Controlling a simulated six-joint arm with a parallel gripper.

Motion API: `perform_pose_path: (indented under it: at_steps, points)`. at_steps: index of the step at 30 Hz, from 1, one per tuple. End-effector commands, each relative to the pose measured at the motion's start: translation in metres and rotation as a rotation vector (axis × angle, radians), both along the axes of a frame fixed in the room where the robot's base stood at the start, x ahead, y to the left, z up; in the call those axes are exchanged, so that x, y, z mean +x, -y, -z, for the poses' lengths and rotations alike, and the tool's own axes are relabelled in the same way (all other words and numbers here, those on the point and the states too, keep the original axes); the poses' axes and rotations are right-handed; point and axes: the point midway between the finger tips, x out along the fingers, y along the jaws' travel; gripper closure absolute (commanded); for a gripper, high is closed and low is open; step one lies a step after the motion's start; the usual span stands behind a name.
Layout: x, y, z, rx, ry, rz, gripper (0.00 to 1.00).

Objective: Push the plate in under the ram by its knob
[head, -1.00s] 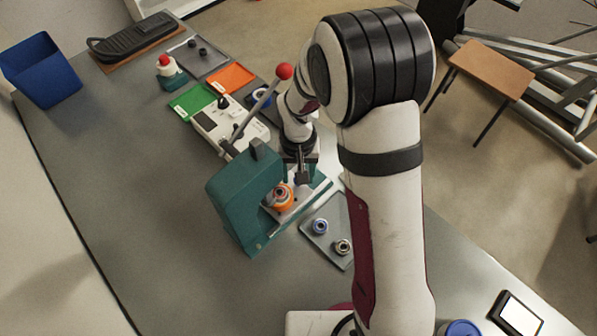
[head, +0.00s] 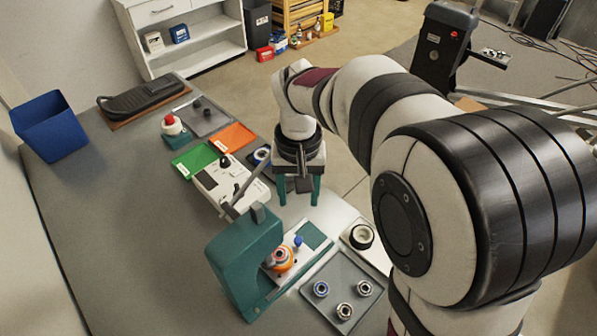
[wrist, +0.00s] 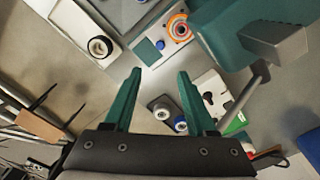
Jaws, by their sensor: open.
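The teal press (head: 240,262) stands on the bench, its lever rising toward the upper right. The pale plate (head: 299,256) lies on its base and carries an orange ring-shaped piece (head: 281,258) close against the press head. The blue knob (head: 298,241) stands on the plate's outer side. The wrist view shows the knob (wrist: 160,45) and the orange ring (wrist: 181,29) beside the press head. The ram itself is hidden. My gripper (head: 299,202) is open and empty above the bench, apart from the knob; its teal fingers (wrist: 159,72) show in the wrist view.
A grey tray (head: 362,308) with several small rings lies in front of the press. A white fixture with a dark ring (head: 361,236) stands to its right. A white control box (head: 222,190) and green and orange trays (head: 232,138) lie behind.

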Motion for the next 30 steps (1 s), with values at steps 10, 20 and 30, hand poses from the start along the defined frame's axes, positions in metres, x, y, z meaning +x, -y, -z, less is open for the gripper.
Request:
perform_pose_path:
  at_steps: [10,20,30]
  points:
    - [-0.001,0.009,0.003,0.034,-0.018,-0.141,0.43]
    - [-0.003,0.058,0.012,0.298,0.167,-1.231,0.43]
    - [-0.001,0.062,0.030,0.312,0.308,-1.551,0.43]
